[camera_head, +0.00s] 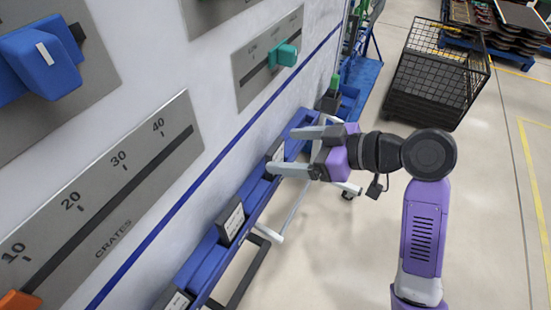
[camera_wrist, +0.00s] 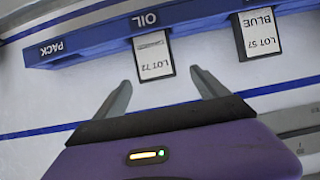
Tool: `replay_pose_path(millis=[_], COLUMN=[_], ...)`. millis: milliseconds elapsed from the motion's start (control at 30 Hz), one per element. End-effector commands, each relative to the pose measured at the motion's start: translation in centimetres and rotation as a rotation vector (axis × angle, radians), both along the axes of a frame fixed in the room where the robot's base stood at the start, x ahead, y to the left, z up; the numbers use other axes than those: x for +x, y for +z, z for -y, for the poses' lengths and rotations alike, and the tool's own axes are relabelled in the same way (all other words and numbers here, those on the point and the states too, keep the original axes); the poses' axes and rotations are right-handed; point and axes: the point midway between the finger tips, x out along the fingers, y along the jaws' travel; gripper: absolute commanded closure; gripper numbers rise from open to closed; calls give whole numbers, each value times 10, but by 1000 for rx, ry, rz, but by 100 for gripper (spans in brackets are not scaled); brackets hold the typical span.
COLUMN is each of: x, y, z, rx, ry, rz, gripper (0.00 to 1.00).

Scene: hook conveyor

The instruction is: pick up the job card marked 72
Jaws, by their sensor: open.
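The job card marked LOT 72 (camera_wrist: 154,57) is a white card with a dark edge, upside down in the wrist view. It sits at the blue rail (camera_wrist: 95,40) by the OIL label. My gripper (camera_wrist: 165,90) is open and empty, its two grey fingers pointing at the card, one to either side in the picture. The card appears just beyond the fingertips, with no contact visible. In the head view my gripper (camera_head: 291,151) reaches left to the rail, and a pale card (camera_head: 275,152) shows between its fingers; its print is unreadable there.
A card marked LOT 57 BLUE (camera_wrist: 258,35) sits to the right in the wrist view. More cards (camera_head: 233,222) stand along the rail. A black mesh cage (camera_head: 435,75) stands behind.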

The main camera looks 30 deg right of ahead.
Motion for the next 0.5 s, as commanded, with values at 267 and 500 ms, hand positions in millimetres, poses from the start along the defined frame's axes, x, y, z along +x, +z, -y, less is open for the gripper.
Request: replay_pose_path(millis=[267,500], x=[30,37], y=[-19,-23], z=[-15,-19], rx=[1,0], ry=[1,-1], rz=[-1,1], gripper=[16,16])
